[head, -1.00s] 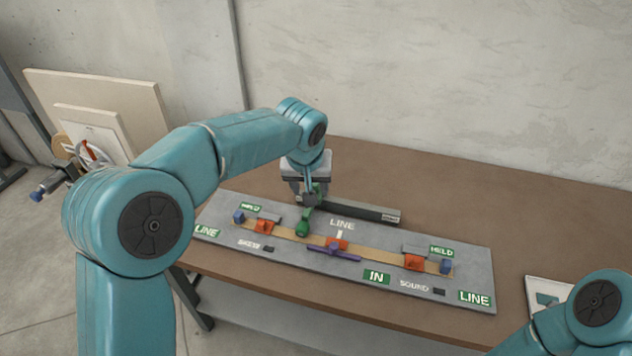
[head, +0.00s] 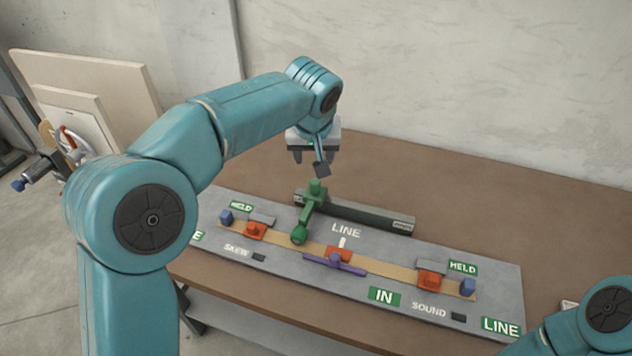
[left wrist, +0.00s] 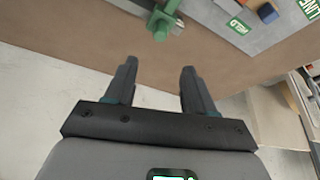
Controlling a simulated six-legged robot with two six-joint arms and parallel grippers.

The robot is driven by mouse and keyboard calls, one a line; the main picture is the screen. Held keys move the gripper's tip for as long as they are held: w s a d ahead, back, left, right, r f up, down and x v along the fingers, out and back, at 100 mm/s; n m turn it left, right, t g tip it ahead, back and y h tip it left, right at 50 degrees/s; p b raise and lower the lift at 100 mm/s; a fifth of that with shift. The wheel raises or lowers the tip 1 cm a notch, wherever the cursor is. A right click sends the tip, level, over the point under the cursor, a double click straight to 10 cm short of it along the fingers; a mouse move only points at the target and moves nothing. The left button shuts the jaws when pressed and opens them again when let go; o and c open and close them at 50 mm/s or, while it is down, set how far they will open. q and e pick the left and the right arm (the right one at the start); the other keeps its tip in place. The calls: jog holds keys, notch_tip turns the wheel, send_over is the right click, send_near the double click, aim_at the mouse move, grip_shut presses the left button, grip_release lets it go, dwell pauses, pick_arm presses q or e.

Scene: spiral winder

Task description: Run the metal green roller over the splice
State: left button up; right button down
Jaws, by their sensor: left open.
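The metal green roller (head: 300,234) rests on the grey board (head: 212,236), its head on the tan strip (head: 377,271) left of the middle. Its upright green handle (head: 315,188) is at the far edge, by the dark grey bar. My left gripper (head: 314,160) is open and empty above and behind the handle, apart from it. The left wrist view shows its two spread fingers (left wrist: 158,88) with nothing between them and part of the green roller (left wrist: 160,22) beyond. My right gripper is out of view.
Orange clamps (head: 256,230) (head: 429,280) and blue blocks (head: 226,216) (head: 468,287) stand near the strip's ends. A dark grey bar (head: 370,213) lies along the board's far edge. The brown table (head: 470,205) is clear behind and right.

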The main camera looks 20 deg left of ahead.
aim_at(315, 182)
pick_arm(q)
jog(key=p+x, duration=0.1)
jog(key=x, duration=1.4)
jog(key=shift+w+a+f, duration=0.15)
jog(key=shift+w+f, duration=0.1)
jog(key=shift+s+r, duration=0.1)
jog(key=shift+s, duration=0.15)
jog(key=shift+w, duration=0.2)
jog(key=shift+c, duration=0.3)
grip_shut()
